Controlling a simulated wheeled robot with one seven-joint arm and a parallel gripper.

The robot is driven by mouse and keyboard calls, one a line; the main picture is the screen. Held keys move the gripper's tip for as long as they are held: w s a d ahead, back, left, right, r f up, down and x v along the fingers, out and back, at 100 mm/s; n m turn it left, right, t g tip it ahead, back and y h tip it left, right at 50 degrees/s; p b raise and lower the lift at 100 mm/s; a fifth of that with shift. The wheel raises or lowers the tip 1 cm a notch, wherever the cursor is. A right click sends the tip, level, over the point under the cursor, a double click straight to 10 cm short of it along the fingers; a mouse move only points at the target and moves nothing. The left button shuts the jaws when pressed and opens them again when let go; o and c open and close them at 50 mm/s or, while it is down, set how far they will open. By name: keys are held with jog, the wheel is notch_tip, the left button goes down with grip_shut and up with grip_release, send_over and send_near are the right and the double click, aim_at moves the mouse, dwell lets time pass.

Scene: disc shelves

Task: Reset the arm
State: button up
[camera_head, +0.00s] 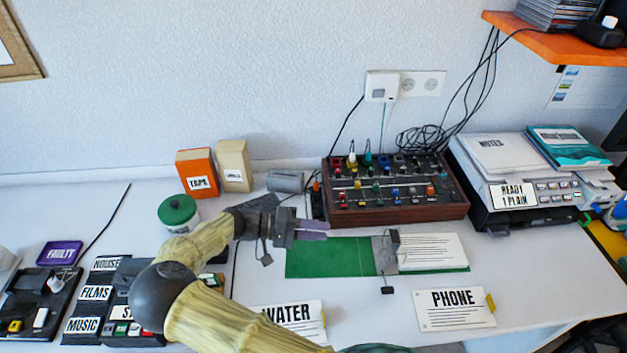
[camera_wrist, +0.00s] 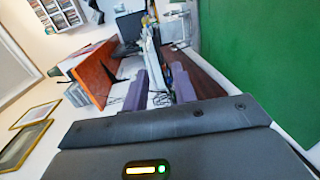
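My arm reaches in from the bottom of the head view, bent over the white table. My gripper (camera_head: 325,229) points right, above the left part of the green mat and in front of the mixer. In the wrist view, its two purple fingers (camera_wrist: 160,72) stand apart with background visible between them and nothing held. In the head view, the fingers overlap, so the gap does not show there.
The wooden mixer (camera_head: 395,212) stands just behind my gripper. The green mat (camera_head: 325,265) carries white paper. A green-lidded jar (camera_head: 178,212) and orange box (camera_head: 197,172) are left. The WATER (camera_head: 290,318) and PHONE (camera_head: 454,308) cards lie in front.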

jog(key=shift+d, duration=0.1)
jog(key=s+d+g+y, duration=0.1)
jog(key=d+y, duration=0.2)
jog(key=s+d+f+g+y, duration=0.1)
jog(key=s+d+y, duration=0.1)
jog(key=d+y, duration=0.1)
jog(key=s+d+g+y, duration=0.1)
jog(key=s+d+y, duration=0.1)
jog(key=d+y, duration=0.1)
jog(key=shift+s+d+f+g, duration=0.1)
jog(key=shift+d+f+g, duration=0.25)
jog(key=shift+d, duration=0.2)
jog(key=s+d+r+t+y, duration=0.2)
jog(key=s+r+t+y, duration=0.55)
jog(key=r, duration=0.25)
notch_tip(320, 180, up, 13)
jog(key=g+p, duration=0.1)
jog(key=p, duration=1.1)
jog(key=shift+s, duration=0.2)
jog(key=shift+f, duration=0.1)
jog(key=shift+o, duration=0.4)
